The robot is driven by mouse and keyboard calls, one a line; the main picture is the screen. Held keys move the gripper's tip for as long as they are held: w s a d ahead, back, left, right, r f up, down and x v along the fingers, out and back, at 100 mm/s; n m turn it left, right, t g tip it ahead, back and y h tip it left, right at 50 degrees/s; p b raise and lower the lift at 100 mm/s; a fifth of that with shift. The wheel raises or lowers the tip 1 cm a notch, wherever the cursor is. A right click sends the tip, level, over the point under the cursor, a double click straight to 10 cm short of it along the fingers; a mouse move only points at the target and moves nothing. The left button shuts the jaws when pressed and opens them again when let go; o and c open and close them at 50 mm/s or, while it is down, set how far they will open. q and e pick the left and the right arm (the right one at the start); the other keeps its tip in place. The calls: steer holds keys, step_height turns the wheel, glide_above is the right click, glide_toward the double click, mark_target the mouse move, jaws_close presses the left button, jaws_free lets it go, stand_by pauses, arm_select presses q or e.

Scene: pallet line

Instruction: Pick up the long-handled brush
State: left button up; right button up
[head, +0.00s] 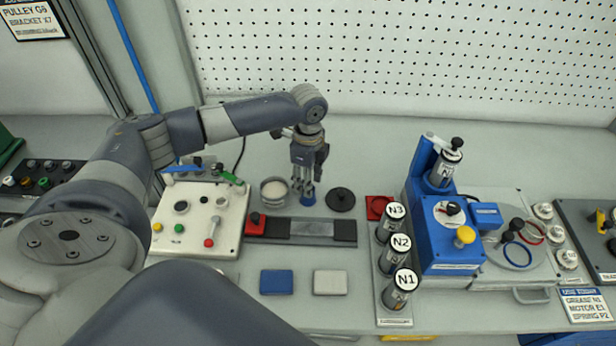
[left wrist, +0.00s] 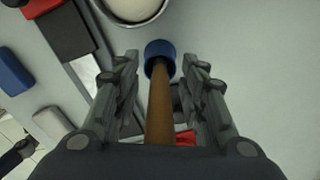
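The long-handled brush stands roughly upright. In the left wrist view its brown wooden handle (left wrist: 160,105) runs from the blue round part (left wrist: 160,56) at its foot toward my palm. My left gripper (left wrist: 163,75) is open, with one finger on each side of the handle and a gap on both sides. In the head view my left gripper (head: 305,188) points down over the bench, right above the blue part (head: 308,200); the fingers hide most of the handle. My right gripper is not in view.
A bowl of pale material (head: 273,190) stands just left of the brush, a black round lid (head: 341,199) just right. In front lies a grey-black strip fixture (head: 310,231) with a red block (head: 256,223). Blue machine (head: 440,225) and labelled cylinders stand further right.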

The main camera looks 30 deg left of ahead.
arm_select(q)
jaws_close()
step_height(320, 180, up, 10)
steer(key=shift+r+b, duration=0.1)
steer(key=shift+b, duration=1)
